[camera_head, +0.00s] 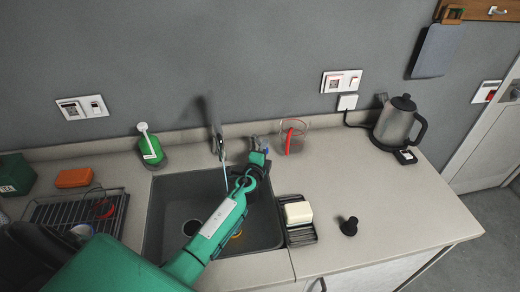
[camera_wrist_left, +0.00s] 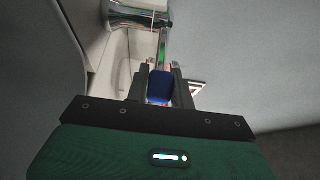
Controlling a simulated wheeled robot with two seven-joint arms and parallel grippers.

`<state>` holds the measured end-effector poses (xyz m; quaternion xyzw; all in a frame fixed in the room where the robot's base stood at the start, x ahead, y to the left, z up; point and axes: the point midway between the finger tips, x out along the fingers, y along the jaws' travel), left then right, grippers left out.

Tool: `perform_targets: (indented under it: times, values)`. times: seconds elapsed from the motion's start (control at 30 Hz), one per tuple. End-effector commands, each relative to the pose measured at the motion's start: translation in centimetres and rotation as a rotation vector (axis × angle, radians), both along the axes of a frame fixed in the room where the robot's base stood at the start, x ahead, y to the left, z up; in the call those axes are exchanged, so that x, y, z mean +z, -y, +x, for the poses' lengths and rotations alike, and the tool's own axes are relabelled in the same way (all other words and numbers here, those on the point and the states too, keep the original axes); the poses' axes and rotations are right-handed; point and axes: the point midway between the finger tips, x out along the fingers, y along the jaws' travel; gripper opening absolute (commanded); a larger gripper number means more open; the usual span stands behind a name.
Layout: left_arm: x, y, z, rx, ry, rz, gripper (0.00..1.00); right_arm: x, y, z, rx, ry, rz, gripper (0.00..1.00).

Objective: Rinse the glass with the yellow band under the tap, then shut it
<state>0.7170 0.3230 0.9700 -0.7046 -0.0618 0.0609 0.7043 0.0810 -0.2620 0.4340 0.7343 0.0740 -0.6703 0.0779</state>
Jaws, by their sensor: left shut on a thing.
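The tap (camera_head: 217,145) stands at the back of the sink (camera_head: 175,205), and a thin pale stream runs down from it. My left gripper (camera_head: 260,158) is right of the tap, shut on a small blue piece (camera_wrist_left: 160,88). This piece looks like a tap handle, but its link to the tap is hidden. The chrome tap body also shows in the left wrist view (camera_wrist_left: 140,18). A yellow-orange ring (camera_head: 237,234) shows low in the sink beside my forearm; it may be the glass's yellow band, and the rest is hidden. My right gripper is out of view.
A green bottle (camera_head: 150,150) is at the back left. A rack (camera_head: 70,212) with banded glasses is left; a soap holder (camera_head: 301,236) and kettle (camera_head: 396,124) are right. The front-right counter is mostly clear.

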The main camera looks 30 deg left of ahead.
Motion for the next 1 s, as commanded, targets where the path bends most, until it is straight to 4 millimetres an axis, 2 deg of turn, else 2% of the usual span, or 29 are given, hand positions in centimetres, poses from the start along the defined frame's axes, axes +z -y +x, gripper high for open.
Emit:
perform_targets:
  times: [0.1, 0.53, 0.57, 0.67, 1.0]
  values:
    - [-0.21, 0.34, 0.52, 0.069, 0.002, -0.002, 0.0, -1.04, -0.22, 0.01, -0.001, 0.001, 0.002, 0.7]
    - [-0.06, 0.39, 0.63, 0.108, -0.002, 0.001, 0.0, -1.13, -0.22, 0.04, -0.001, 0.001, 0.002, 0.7]
    - [-0.07, 0.39, 0.63, 0.108, -0.002, 0.001, 0.27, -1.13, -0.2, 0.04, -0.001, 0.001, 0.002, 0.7]
    - [-0.06, 0.4, 0.63, 0.107, -0.002, 0.001, 0.45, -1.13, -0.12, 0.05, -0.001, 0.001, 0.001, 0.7]
    - [-0.02, 0.49, 0.39, 0.106, -0.002, 0.001, 0.45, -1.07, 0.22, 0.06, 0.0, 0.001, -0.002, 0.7]
